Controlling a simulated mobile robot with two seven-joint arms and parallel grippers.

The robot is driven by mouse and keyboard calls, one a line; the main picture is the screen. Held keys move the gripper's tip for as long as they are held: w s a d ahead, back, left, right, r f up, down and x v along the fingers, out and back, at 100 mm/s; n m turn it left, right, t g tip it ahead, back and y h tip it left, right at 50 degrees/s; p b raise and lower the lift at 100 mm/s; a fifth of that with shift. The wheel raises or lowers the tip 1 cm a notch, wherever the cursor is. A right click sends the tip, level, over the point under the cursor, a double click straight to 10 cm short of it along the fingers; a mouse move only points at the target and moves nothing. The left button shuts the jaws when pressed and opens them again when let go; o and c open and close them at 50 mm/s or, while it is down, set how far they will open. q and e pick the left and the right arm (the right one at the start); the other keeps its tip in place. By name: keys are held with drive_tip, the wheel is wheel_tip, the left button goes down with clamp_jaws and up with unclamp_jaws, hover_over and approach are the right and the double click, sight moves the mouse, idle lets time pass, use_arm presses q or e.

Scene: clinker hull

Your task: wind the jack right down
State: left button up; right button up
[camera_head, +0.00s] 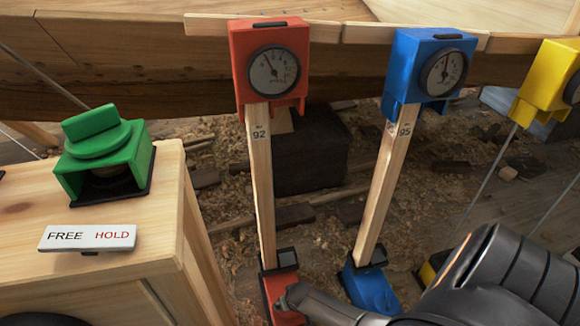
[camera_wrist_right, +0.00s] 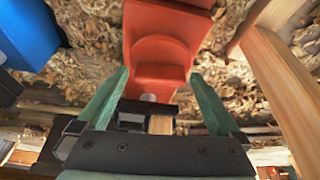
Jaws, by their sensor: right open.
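A red jack foot (camera_head: 283,287) stands at the bottom of a wooden post (camera_head: 262,190) marked 92. A red head with a round dial (camera_head: 272,70) tops the post against the hull plank. In the right wrist view the red jack foot (camera_wrist_right: 158,50) fills the upper middle, with a grey metal stub and dark socket below it. My right gripper (camera_wrist_right: 158,76) is open, its green fingers on either side of the red part. I cannot tell whether they touch it. My right arm comes in from the right in the head view. My left gripper is not in view.
A blue jack foot (camera_head: 370,288) and post with a blue dial head (camera_head: 430,70) stand to the right, a yellow head (camera_head: 548,75) beyond. At left, a wooden bench (camera_head: 30,200) carries a green knob (camera_head: 105,150) and a FREE/HOLD plate (camera_head: 88,238). Shavings cover the floor.

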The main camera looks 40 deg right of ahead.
drive_tip(key=shift+c, duration=0.2)
drive_tip(key=c, duration=1.2)
drive_tip(key=shift+n, duration=0.3)
